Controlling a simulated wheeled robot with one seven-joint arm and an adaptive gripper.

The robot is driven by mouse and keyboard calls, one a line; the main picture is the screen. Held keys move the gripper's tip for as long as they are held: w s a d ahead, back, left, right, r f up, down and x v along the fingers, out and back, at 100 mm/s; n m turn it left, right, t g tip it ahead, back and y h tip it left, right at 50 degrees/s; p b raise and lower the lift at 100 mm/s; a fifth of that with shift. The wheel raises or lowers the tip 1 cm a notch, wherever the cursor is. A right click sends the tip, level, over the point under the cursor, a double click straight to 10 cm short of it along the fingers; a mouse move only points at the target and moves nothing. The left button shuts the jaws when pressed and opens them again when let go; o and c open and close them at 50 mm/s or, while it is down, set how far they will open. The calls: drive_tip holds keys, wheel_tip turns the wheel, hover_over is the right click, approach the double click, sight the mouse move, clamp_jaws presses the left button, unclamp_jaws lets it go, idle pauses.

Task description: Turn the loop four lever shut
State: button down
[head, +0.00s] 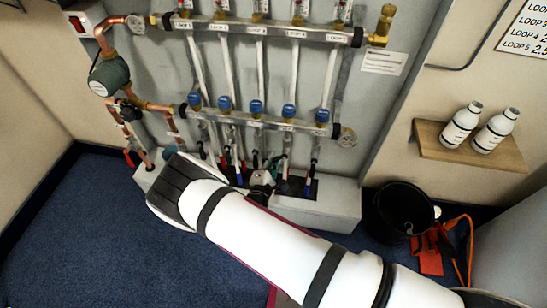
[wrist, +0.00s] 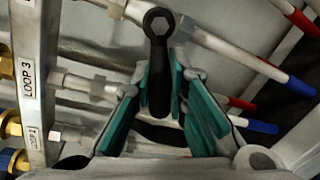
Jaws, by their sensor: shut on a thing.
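In the wrist view, a black lever (wrist: 158,75) with a hexagonal eye at its top stands between the teal-padded fingers. My gripper (wrist: 162,90) is shut on this lever. A LOOP 3 label (wrist: 31,78) is on the metal bar at the left, with another label (wrist: 35,136) below it whose number I cannot read surely. I cannot tell from this view which loop the held lever belongs to.
White pipes with red ends (wrist: 300,20) and blue ends (wrist: 302,86) run close beside the fingers. In the head view, a black bucket (head: 403,209) and orange strap (head: 467,245) are at right, below a shelf (head: 470,152) with two bottles. Blue carpet (head: 80,235) is clear at left.

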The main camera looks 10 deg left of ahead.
drive_tip(key=m+p, duration=0.1)
drive_tip(key=r+m+p, duration=0.1)
drive_tip(key=m+p, duration=0.1)
drive_tip(key=m, duration=0.1)
drive_tip(key=shift+a+r+y+p, duration=0.2)
drive_tip(key=shift+r+y+p, duration=0.15)
drive_tip(key=shift+y, duration=0.05)
drive_tip(key=shift+r, duration=0.1)
drive_tip(key=c, duration=1.6)
unclamp_jaws()
drive_tip(key=shift+o, duration=0.2)
drive_tip(key=shift+s, duration=0.1)
drive_tip(key=s+r, duration=0.1)
drive_tip(key=s, duration=1)
drive_tip(key=shift+s+a+r, duration=0.15)
drive_tip(key=shift+s+r, duration=0.2)
drive_tip(key=shift+s, duration=0.05)
